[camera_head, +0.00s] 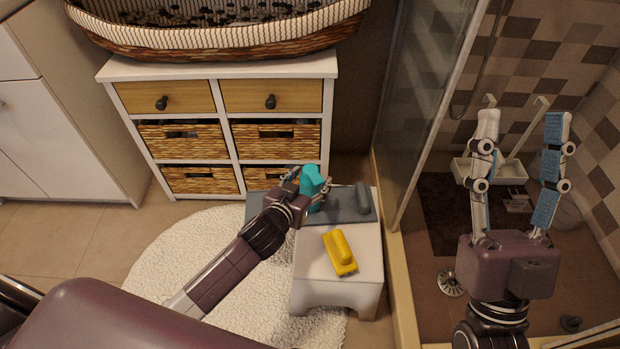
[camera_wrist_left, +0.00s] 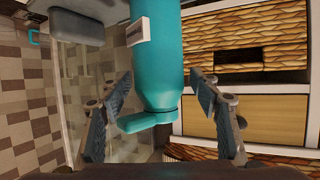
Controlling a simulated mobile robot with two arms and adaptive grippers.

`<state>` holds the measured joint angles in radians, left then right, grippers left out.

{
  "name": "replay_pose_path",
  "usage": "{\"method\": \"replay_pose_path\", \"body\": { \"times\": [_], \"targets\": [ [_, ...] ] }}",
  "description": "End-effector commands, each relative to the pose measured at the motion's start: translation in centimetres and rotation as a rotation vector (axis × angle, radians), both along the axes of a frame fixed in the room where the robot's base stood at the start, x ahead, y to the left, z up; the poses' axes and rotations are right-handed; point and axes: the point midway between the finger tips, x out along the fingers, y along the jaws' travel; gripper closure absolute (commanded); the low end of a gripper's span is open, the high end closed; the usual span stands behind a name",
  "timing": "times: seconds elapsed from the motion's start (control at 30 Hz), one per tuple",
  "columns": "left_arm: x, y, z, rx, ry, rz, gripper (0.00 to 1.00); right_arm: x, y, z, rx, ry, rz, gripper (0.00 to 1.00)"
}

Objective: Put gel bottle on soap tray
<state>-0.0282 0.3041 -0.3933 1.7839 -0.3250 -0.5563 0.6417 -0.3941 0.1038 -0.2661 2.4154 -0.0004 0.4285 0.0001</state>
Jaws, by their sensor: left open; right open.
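The teal gel bottle (camera_head: 312,182) stands on a dark grey mat or tray (camera_head: 346,208) at the back of a white stool. In the left wrist view the bottle (camera_wrist_left: 157,65) has a small white label and a teal cap. My left gripper (camera_head: 308,193) is open at the bottle. In the wrist view its fingers (camera_wrist_left: 160,112) lie on both sides of the bottle's cap end, with visible gaps. A white tray (camera_head: 510,171), possibly the soap tray, is in the shower, partly behind my right gripper. My right gripper (camera_head: 523,122) is open and empty, raised before the shower.
The white stool (camera_head: 313,262) also bears a yellow brush-like object (camera_head: 340,250) and a grey object (camera_head: 362,197). A white drawer unit (camera_head: 225,80) with wicker baskets stands behind. A glass shower panel (camera_head: 425,95) stands between stool and shower. A round rug (camera_head: 190,255) lies left.

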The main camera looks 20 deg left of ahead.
Motion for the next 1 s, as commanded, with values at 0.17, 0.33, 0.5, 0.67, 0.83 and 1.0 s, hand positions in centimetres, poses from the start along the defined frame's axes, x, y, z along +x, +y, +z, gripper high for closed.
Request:
{"method": "replay_pose_path", "body": {
  "times": [0.17,0.33,0.5,0.67,0.83,1.0],
  "targets": [
    [0.0,0.0,0.2,0.001,0.000,0.000,0.43,0.1,0.0,0.0,-0.002,0.006,0.000,0.51],
    [-1.0,0.1,0.7,0.000,0.002,0.000,0.43,1.9,0.3,-1.4,-0.032,0.108,-0.007,0.51],
    [-2.9,0.3,1.6,0.000,0.002,0.000,0.43,4.1,0.5,-4.1,-0.078,0.265,-0.015,0.51],
    [-4.9,0.5,2.4,0.000,0.002,0.000,0.43,5.9,0.6,-7.1,-0.122,0.421,-0.023,0.51],
    [-7.0,0.7,3.3,-0.001,0.002,-0.001,0.43,7.1,0.5,-10.6,-0.168,0.587,-0.034,0.51],
    [-9.0,1.0,4.1,-0.001,0.002,0.000,0.43,7.5,0.2,-14.0,-0.207,0.737,-0.041,0.51]
  ]
}}
